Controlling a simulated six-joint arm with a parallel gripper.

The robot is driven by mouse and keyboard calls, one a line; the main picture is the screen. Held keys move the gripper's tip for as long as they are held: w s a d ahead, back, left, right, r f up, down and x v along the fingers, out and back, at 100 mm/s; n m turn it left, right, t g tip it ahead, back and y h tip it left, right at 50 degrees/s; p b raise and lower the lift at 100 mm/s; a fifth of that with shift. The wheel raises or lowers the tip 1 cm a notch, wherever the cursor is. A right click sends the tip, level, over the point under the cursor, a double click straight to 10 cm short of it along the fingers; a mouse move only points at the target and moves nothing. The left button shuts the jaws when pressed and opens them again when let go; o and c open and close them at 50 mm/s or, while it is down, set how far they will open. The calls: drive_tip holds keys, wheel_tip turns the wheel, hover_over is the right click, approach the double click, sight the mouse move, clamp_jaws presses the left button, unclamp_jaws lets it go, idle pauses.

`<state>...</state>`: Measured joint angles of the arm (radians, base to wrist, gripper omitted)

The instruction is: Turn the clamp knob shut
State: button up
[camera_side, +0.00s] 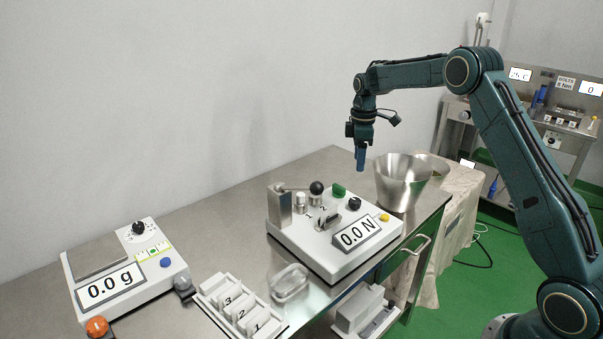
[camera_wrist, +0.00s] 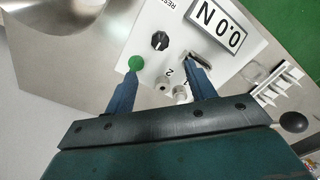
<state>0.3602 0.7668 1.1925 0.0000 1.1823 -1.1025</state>
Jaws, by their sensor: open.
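The white force tester (camera_side: 326,262) stands on the steel table and its display reads 0.0 N. A small black knob (camera_side: 354,203) sits on its top, between a green knob (camera_side: 338,191) and the display; the black knob also shows in the wrist view (camera_wrist: 160,41), with a pointer mark. I cannot tell for certain which knob is the clamp's. My gripper (camera_side: 361,165) hangs in the air above the tester's far side, pointing down. In the wrist view my gripper (camera_wrist: 163,68) is open and empty, its blue fingers apart. The green knob (camera_wrist: 136,62) shows at the left fingertip.
A black ball-ended lever (camera_side: 316,187) rises from the tester. A steel funnel-shaped bowl (camera_side: 402,184) stands close to its right. A scale (camera_side: 130,270), a numbered white rack (camera_side: 240,310) and a clear tray (camera_side: 289,283) are in front and left. The table's back left is clear.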

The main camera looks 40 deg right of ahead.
sight(355, 200)
drive_tip(key=shift+f, duration=0.15)
wheel_tip(355, 200, down, 14)
drive_tip(key=shift+r, duration=0.25)
idle(0.4)
drive_tip(key=c, duration=1)
